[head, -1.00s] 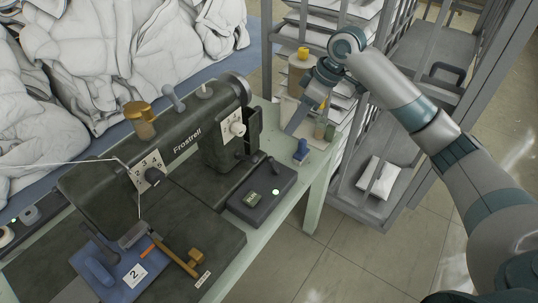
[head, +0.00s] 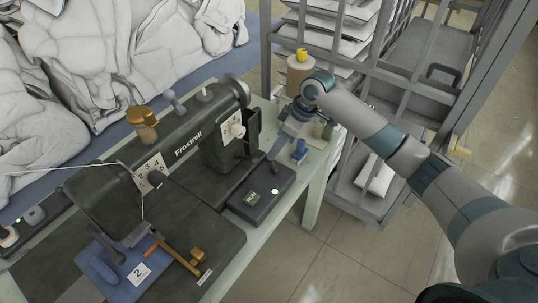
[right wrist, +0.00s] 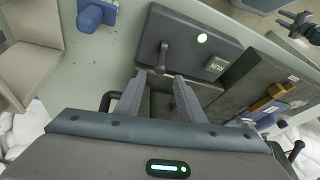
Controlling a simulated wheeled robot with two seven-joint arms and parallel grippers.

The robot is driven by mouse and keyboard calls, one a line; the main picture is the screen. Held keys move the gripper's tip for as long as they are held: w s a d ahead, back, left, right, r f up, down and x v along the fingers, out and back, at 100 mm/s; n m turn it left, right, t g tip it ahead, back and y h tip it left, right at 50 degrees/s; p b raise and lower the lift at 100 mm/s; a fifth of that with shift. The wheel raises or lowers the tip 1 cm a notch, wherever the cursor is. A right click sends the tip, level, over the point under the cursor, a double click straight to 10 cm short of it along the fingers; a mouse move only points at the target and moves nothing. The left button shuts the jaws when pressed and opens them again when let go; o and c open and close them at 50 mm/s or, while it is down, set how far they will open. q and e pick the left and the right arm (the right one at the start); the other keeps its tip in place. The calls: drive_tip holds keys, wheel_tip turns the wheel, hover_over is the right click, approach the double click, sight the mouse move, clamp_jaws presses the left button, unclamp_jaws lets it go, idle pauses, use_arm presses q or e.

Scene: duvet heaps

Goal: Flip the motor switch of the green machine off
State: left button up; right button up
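The green machine (head: 185,150) is a dark green sewing machine marked Frostrell, on a pale green table. The motor switch box (head: 262,203) is dark grey and sits at the table's right edge. It has a lit green lamp and a small RUN plate; both also show in the right wrist view. Its grey lever (right wrist: 163,56) shows upright there. My right gripper (right wrist: 157,78) is open and empty, with its fingers on either side of the lever's lower end in that view; contact cannot be told. In the head view the right gripper (head: 278,153) reaches the box's far end.
A blue object (head: 299,150) and bottles stand on the table just beyond the box. A yellow-topped thread cone (head: 301,70) stands farther back. A grey wire rack (head: 345,100) with folded white bedding is behind my right arm. White duvets (head: 120,50) heap at the upper left.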

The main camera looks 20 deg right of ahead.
sight(272, 164)
drive_tip(key=shift+p+x, duration=0.6)
drive_tip(key=shift+x, duration=2.5)
clamp_jaws()
